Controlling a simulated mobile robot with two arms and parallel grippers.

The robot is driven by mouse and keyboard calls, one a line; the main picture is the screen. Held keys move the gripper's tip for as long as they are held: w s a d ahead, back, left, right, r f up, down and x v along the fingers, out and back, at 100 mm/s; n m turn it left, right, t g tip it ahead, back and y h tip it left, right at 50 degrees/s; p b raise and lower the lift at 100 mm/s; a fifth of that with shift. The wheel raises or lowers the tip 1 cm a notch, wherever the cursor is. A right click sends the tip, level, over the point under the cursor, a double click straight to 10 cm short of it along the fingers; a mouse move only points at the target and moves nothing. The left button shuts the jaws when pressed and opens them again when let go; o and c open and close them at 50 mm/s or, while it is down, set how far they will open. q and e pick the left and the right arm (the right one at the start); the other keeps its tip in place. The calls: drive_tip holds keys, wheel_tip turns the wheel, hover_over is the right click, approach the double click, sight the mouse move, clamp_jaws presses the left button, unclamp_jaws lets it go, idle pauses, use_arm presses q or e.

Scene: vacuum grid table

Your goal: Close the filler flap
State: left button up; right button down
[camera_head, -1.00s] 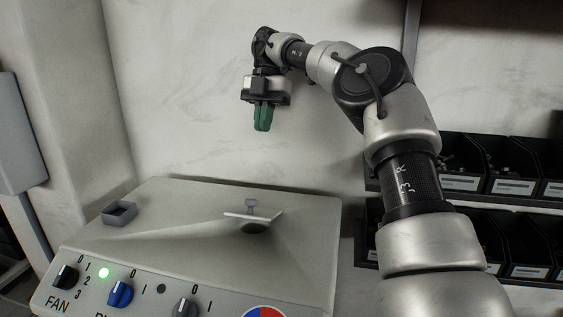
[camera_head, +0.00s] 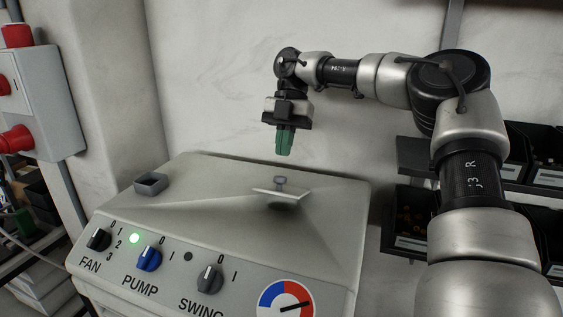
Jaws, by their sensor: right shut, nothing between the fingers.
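The filler flap (camera_head: 270,192) looks like a small pale plate on the machine's sloping top. A small grey tab (camera_head: 281,182) stands at its back edge, and a dark patch lies below it. The plate looks raised from the surface, but its exact angle is hard to tell. My right gripper (camera_head: 284,150) points down with green fingers. It is shut and empty, above and apart from the flap in the picture. My left gripper is out of view.
The pale machine top (camera_head: 215,175) carries a small square grey fitting (camera_head: 151,183) at left. Its front has a FAN knob (camera_head: 99,239), a blue PUMP knob (camera_head: 149,258), a SWING knob (camera_head: 209,279) and a gauge (camera_head: 287,303). Black bins (camera_head: 405,225) stand at right.

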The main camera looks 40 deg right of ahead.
sight(284, 183)
drive_tip(key=shift+p+x, duration=0.55)
drive_tip(key=shift+x, duration=1.35)
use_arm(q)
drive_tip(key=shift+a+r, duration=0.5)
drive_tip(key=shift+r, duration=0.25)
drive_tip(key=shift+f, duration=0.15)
use_arm(e)
drive_tip(key=shift+f, duration=0.1)
